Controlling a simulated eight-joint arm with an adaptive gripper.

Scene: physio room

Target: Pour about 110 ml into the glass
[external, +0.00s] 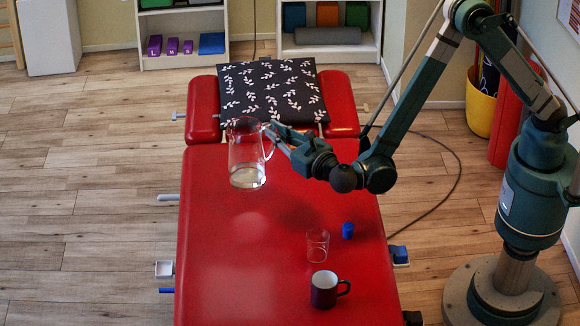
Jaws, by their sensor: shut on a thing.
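A clear pitcher (245,155) with a shallow layer of liquid at its bottom is held by its handle, roughly upright, over the upper part of the red treatment table (225,255). My gripper (273,135) is shut on the pitcher's handle at its right side. Its fingertips are small and partly hidden by the handle. An empty-looking clear glass (317,245) stands upright on the table, nearer the camera and to the right of the pitcher. The pitcher is well apart from the glass.
A dark mug (325,289) stands just in front of the glass. A dark patterned pillow (272,90) lies at the table's far end. The table's left side is clear.

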